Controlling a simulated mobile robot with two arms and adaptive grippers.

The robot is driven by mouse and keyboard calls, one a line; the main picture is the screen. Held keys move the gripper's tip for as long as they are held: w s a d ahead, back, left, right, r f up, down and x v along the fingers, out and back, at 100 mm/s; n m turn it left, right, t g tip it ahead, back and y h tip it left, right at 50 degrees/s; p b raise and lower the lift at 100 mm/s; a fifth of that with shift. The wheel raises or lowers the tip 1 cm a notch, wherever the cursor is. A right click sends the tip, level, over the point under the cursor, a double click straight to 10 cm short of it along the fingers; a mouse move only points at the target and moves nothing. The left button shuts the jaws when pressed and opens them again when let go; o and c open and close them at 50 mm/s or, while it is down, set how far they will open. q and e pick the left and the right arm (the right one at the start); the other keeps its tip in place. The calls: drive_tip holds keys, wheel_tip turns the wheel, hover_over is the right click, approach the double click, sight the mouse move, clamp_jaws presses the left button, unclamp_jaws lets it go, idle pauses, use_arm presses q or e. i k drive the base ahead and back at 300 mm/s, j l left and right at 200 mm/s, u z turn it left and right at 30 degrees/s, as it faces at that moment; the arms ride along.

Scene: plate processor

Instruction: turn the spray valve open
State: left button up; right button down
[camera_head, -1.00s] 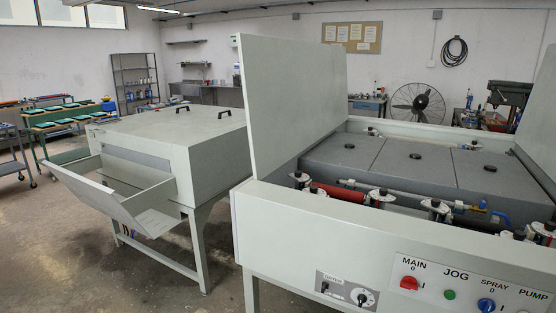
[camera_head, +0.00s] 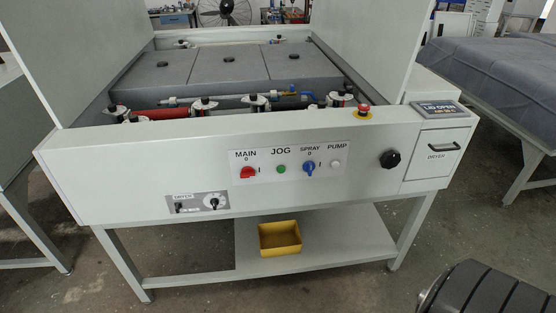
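The plate processor (camera_head: 120,165) stands in front of me with its lid up. Inside, behind the front panel, a thin pipe (camera_head: 225,97) runs across to a brass fitting with a small blue valve handle (camera_head: 308,96) near the right end. The handle's exact angle is too small to tell. On the front panel a blue SPRAY knob (camera_head: 309,168) sits between the green JOG button (camera_head: 281,169) and the white PUMP button (camera_head: 336,163).
A red MAIN knob (camera_head: 247,172), a black round knob (camera_head: 390,159) and a red emergency button (camera_head: 363,110) are on the machine's front. A display (camera_head: 439,108) reads LID OPEN. A yellow bin (camera_head: 280,238) sits on the lower shelf. A grey-covered table (camera_head: 485,85) stands at right.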

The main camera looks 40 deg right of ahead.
sight(308, 166)
drive_tip(key=z, duration=1.4)
